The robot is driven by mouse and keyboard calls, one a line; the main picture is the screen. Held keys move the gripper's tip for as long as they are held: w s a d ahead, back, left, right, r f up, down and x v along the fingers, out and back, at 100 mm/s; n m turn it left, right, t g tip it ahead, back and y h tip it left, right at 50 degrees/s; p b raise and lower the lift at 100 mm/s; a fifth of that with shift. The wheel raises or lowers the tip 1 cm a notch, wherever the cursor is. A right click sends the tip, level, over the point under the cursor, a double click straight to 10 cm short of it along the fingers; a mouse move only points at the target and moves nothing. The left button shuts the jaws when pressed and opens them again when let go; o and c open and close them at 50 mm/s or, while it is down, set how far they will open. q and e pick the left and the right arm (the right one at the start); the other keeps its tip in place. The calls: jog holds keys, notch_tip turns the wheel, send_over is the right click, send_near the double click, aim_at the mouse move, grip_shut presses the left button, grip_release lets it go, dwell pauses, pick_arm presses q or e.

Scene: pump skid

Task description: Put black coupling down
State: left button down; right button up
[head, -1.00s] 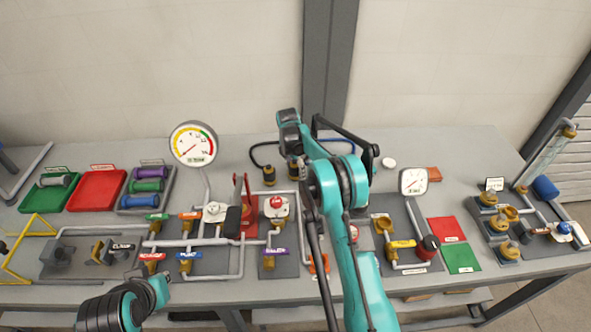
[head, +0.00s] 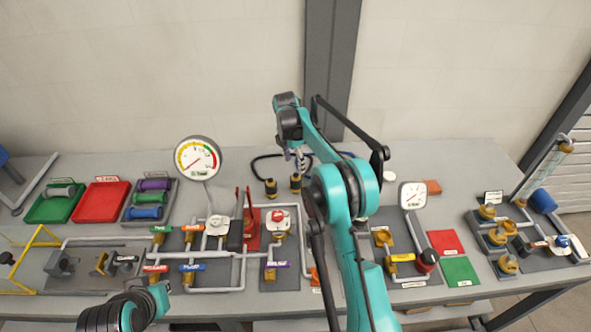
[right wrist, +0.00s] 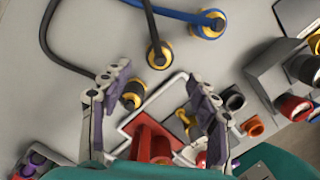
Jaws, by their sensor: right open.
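Two black couplings with brass rings stand on the bench in the head view, a left one (head: 270,187) and a right one (head: 296,182). My right gripper (head: 298,159) is above and behind them, apart from both. In the right wrist view the right gripper (right wrist: 158,105) is open, its fingers spread with nothing held. One black coupling (right wrist: 133,93) shows below and between the fingers, on a black hose. Another (right wrist: 158,54) stands farther off, beside a coupling on a blue hose (right wrist: 208,23). My left gripper is not visible; only part of its arm shows.
A red stand (head: 253,232) and a pipe skid with valves are in front of the couplings. A large gauge (head: 198,157) stands to the left and a smaller gauge (head: 412,195) to the right. The bench behind the couplings is mostly clear apart from hoses.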

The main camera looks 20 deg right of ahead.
jog(key=shift+s+r, duration=0.1)
jog(key=shift+r, duration=0.4)
jog(key=s+a+r+m+t, duration=0.35)
jog(key=s+r+m, duration=0.65)
jog(key=s+r, duration=0.4)
jog(key=s+a+f+m+t, duration=0.1)
jog(key=s+f+m, duration=0.2)
jog(key=s, duration=0.9)
jog(key=s+a+f+m+t+y, duration=0.1)
jog(key=s+a+f+m+t, duration=0.1)
jog(key=s+m, duration=0.6)
jog(key=s, duration=0.4)
jog(key=shift+f+m, duration=0.4)
